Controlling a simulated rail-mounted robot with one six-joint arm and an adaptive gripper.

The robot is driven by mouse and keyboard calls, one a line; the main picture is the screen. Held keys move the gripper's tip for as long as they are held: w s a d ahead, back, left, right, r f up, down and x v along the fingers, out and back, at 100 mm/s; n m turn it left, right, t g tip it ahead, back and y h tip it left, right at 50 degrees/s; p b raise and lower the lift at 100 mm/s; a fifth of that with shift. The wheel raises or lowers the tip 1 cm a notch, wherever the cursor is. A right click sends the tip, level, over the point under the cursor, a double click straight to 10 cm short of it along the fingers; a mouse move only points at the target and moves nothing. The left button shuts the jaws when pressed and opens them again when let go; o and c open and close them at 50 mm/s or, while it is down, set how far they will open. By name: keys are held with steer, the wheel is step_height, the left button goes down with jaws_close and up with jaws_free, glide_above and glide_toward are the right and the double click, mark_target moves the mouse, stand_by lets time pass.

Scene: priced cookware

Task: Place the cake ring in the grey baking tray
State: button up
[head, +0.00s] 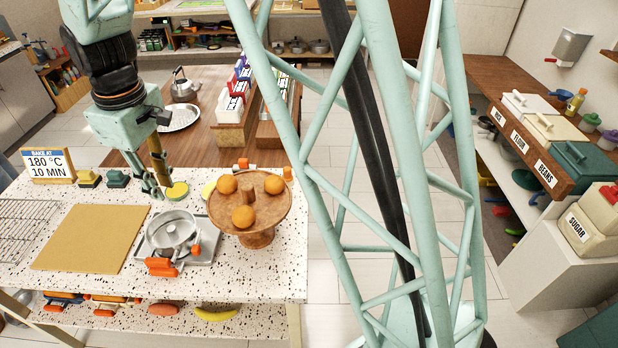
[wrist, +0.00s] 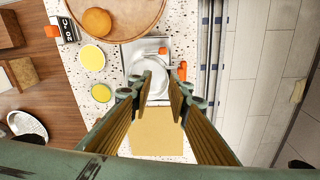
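The cake ring is most likely the round silver piece (head: 172,230) on the grey baking tray (head: 204,252), towards its left side. I cannot tell whether it lies flat on the tray floor. In the wrist view the silver piece (wrist: 157,82) shows between and beyond my fingers, with part of the tray (wrist: 131,50) behind it. My gripper (head: 156,194) is above and behind the silver piece in the head view. Its fingertips (wrist: 160,92) are apart, with nothing seen held between them.
Orange-handled items (head: 162,267) lie at the tray's front. A wooden stand (head: 256,236) with oranges is close on the right. A tan board (head: 92,238) lies to the left, and a 180 °C sign (head: 48,165) stands at the back left. Small yellow-topped round items (head: 177,191) sit behind.

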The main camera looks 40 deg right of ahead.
steer(key=s+d+r+m+t, duration=0.1)
steer(key=s+d+r+m, duration=0.1)
steer(key=s+d+r, duration=0.45)
steer(key=s+d+r+m, duration=0.2)
steer(key=s+d+r, duration=0.2)
steer(key=s+r, duration=0.5)
steer(key=s+d+r+m+t, duration=0.1)
steer(key=s+d+r+m, duration=0.1)
steer(key=s, duration=0.8)
steer(key=s+d+r+m, duration=0.2)
steer(key=s+d, duration=0.2)
steer(key=s, duration=0.7)
steer(key=shift+s+d+r+t, duration=0.15)
steer(key=shift+s+r+t, duration=0.1)
steer(key=shift+t, duration=0.15)
step_height(320, 180, down, 11)
steer(key=b, duration=1.1)
steer(key=shift+f, duration=0.15)
